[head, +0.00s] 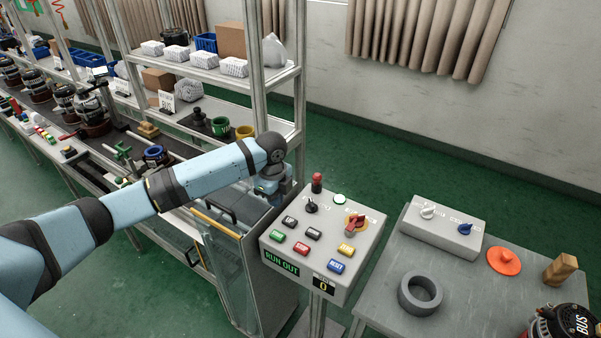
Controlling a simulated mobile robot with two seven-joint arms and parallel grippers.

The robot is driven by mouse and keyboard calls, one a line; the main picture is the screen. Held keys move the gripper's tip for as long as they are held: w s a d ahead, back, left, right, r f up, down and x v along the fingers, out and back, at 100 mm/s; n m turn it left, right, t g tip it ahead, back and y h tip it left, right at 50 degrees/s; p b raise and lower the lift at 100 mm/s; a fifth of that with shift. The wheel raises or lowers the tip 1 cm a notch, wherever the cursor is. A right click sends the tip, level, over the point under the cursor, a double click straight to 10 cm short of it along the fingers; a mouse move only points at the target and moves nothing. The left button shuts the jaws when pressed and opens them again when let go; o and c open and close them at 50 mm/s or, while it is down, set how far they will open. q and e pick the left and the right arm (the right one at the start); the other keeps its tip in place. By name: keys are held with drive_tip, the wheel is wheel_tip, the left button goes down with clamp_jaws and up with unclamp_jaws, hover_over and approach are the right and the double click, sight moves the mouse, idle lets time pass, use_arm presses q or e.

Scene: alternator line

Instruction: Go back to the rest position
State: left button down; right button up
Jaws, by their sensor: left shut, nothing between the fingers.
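My left arm comes in from the left and reaches to the upper left edge of a grey control box. My left gripper (272,190) points down beside that box, next to the shelf post. It is small and partly hidden by my own wrist; it is shut with nothing in it. The control box (275,250) carries several coloured buttons, a black knob and a red switch (355,224). A red-topped lamp or button (317,183) stands at its back, close to the gripper. My right gripper is not in view.
A metal shelf rack (255,90) with boxes and bags stands behind my left arm. A grey table (480,290) at the right holds a switch box (440,228), a grey ring (420,292), an orange disc (504,261) and a wooden block (560,269). Green floor lies behind the table.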

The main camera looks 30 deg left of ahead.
use_arm(q)
drive_tip(key=shift+f, duration=0.1)
drive_tip(key=s+d+f+n+t+h, duration=0.2)
drive_tip(key=s+d+f+n+t, duration=0.1)
drive_tip(key=s+d+f, duration=0.4)
drive_tip(key=s+d+f+n+t+h, duration=0.2)
drive_tip(key=s+d+f+n, duration=0.2)
drive_tip(key=d+f, duration=0.4)
drive_tip(key=s+n+t+y, duration=0.1)
drive_tip(key=s+n+t, duration=0.4)
drive_tip(key=s, duration=1.1)
drive_tip(key=n, duration=0.3)
drive_tip(key=shift+d+f+n+t, duration=0.35)
drive_tip(key=shift+d+n+t, duration=0.05)
